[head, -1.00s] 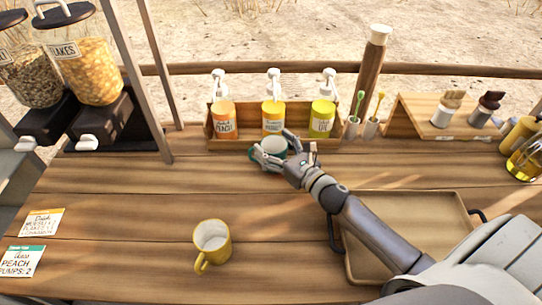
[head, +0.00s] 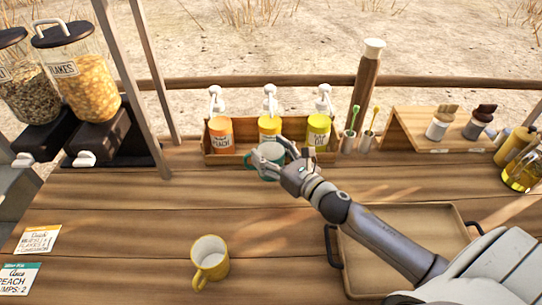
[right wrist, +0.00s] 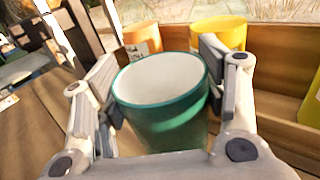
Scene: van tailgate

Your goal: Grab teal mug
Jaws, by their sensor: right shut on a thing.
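The teal mug (head: 266,161) has a white inside and is in front of the wooden bottle rack in the head view. My right gripper (head: 283,154) is shut on it, coming from the right. In the right wrist view the mug (right wrist: 163,105) sits between the two fingers of the right gripper (right wrist: 160,88), slightly tilted in the picture. I cannot tell whether its base touches the counter. My left gripper is not in view.
The wooden rack (head: 231,157) with several pump bottles stands just behind the mug. A yellow mug (head: 210,262) stands at the front. A tray (head: 400,245) lies under my right arm. Cereal dispensers (head: 85,80) stand at the left. The counter's middle is clear.

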